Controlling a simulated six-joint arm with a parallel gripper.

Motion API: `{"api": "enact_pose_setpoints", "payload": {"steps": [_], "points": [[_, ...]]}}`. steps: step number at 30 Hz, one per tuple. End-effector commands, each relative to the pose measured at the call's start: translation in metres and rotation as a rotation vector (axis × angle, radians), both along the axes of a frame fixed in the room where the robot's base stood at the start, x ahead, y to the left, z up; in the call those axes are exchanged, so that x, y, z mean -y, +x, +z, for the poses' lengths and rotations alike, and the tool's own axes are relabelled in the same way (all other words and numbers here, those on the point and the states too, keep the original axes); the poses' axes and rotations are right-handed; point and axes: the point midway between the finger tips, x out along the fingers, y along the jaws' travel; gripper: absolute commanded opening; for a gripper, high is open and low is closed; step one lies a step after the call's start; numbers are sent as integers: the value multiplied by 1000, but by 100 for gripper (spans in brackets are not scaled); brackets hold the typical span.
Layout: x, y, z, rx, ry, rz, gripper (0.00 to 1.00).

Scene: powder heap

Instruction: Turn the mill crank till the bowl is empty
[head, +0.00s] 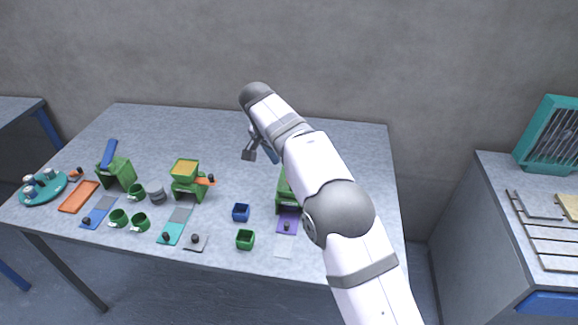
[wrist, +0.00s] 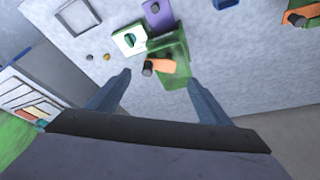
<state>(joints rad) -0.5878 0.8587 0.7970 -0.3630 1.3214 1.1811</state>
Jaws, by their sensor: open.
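A green mill (head: 188,187) stands left of the table's middle, with a square bowl (head: 185,168) of yellow-orange powder on top and an orange crank (head: 206,181) with a dark knob on its right side. My gripper (head: 256,152) is open and empty, above the table to the right of this mill and farther back. In the wrist view, my open fingers (wrist: 160,77) frame another green device (wrist: 172,50) with an orange crank (wrist: 160,65) and dark knob, apart from it. In the head view, my arm partly hides that device (head: 283,200). At the wrist view's right edge, another orange crank (wrist: 300,17) shows partly.
A green device with a blue lever (head: 110,152), green cups (head: 139,221) and a teal round tray (head: 43,188) are at the left. Blue (head: 241,212) and green (head: 245,239) boxes and a purple plate (head: 288,222) are in front. The table's back strip is clear.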

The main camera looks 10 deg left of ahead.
Motion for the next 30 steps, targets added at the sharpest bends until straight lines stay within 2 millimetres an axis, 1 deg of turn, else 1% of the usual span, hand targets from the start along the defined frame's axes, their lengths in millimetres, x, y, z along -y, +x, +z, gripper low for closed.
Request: {"api": "enact_pose_setpoints", "payload": {"steps": [5, 8, 11, 14, 16, 18, 23, 30], "points": [[0, 0, 4, 0, 0, 0, 73], [0, 0, 13, 0, 0, 0, 73], [0, 0, 27, -4, -3, 0, 73], [4, -5, 35, -28, -21, 0, 73], [8, -10, 34, -58, -45, 16, 73], [9, -11, 23, -89, -92, 146, 73], [10, -12, 15, -159, -191, 446, 73], [9, -11, 5, -267, -358, 967, 73]]}}
